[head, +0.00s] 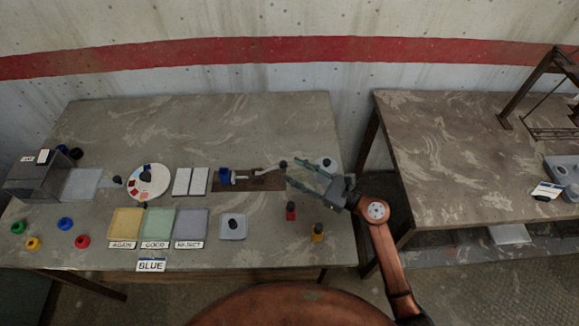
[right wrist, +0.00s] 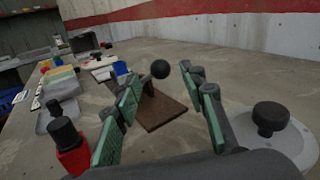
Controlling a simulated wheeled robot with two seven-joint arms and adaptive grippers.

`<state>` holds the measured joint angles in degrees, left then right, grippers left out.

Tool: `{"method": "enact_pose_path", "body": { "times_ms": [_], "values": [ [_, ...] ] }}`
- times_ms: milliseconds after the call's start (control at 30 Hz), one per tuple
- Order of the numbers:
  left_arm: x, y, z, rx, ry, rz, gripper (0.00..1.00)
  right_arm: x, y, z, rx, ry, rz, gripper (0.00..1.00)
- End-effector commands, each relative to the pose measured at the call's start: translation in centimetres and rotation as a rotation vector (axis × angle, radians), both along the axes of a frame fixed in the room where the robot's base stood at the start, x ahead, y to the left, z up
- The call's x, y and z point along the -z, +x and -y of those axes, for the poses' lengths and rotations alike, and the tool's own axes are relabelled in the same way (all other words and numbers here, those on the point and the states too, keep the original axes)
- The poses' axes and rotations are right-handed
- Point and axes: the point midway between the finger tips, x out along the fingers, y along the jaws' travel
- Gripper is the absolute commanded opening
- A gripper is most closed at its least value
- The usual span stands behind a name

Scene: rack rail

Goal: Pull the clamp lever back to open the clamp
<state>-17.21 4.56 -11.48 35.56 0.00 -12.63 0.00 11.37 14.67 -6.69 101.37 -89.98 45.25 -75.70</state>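The clamp lies on a brown base board (head: 262,182) at the middle right of the table. Its lever ends in a black ball knob (head: 283,163), which also shows in the right wrist view (right wrist: 160,69). A blue part (head: 224,176) sits at the clamp's left end. My right gripper (head: 291,171) is open, its green-padded fingers pointing left toward the knob. In the right wrist view the knob appears in the gap between the fingertips (right wrist: 160,88), beyond or level with them; contact cannot be told. My left gripper is not in view.
A red block with a black top (head: 291,211) and an orange one (head: 317,233) stand in front of my right gripper. A white disc with a black knob (head: 326,163) lies behind it. Yellow, green and purple trays (head: 158,224) are left. The table's back is clear.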

Motion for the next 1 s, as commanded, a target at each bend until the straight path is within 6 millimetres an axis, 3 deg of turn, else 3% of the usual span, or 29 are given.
{"method": "enact_pose_path", "body": {
  "times_ms": [233, 567, 1000],
  "values": [
    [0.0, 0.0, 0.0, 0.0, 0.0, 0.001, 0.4, 0.0, 1.5, -2.1, 0.003, 0.001, -0.001, 0.38],
    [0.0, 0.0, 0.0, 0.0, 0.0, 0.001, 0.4, 0.1, 1.7, -2.3, 0.004, 0.0, -0.001, 0.38],
    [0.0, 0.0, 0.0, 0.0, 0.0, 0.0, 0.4, 0.1, 1.7, -2.3, 0.004, 0.0, -0.001, 0.08]
  ]
}}
